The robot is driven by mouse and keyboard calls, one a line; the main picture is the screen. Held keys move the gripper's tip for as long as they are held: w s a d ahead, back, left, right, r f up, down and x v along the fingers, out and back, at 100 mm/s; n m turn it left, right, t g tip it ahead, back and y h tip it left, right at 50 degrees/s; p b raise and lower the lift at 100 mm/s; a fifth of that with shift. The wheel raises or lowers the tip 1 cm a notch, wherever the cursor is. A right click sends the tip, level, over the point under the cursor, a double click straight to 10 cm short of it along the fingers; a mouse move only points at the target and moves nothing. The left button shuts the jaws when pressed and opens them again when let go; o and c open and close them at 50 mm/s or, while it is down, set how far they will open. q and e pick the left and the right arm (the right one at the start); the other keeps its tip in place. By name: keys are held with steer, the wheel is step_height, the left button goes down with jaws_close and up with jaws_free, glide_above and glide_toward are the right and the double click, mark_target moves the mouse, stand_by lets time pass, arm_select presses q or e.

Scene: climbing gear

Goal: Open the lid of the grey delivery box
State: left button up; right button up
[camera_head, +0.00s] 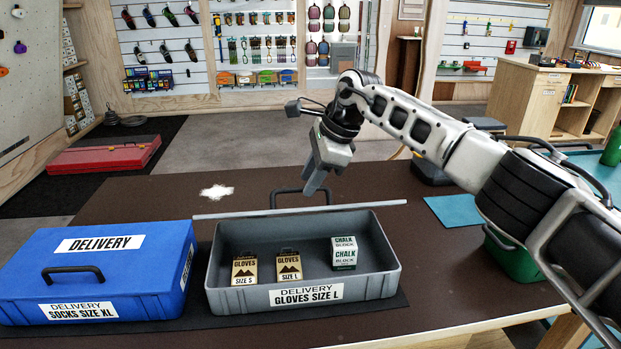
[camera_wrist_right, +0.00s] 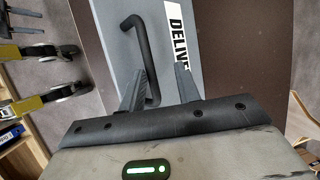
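The grey delivery box (camera_head: 384,284) stands on the table with its inside exposed. Its lid (camera_head: 370,207) is swung up and back, seen nearly edge-on as a thin strip along the rear. The lid's dark handle (camera_head: 283,191) shows behind that strip. My right gripper (camera_head: 316,190) points down beside the handle. In the right wrist view, my right gripper (camera_wrist_right: 158,80) has its fingers apart, with the handle (camera_wrist_right: 143,45) partly between them, close to the left finger. The lid's outer face (camera_wrist_right: 105,30) shows part of its label. My left gripper is out of view.
Inside the box are two glove packs (camera_head: 245,270) (camera_head: 289,267) and a chalk block (camera_head: 344,253). A closed blue delivery box (camera_head: 130,280) stands at left. A green container (camera_head: 505,255) is under my right arm. The table behind the lid is mostly clear.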

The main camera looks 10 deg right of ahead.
steer(key=b+v, duration=0.1)
steer(key=v, duration=1.4)
steer(key=shift+r, duration=0.25)
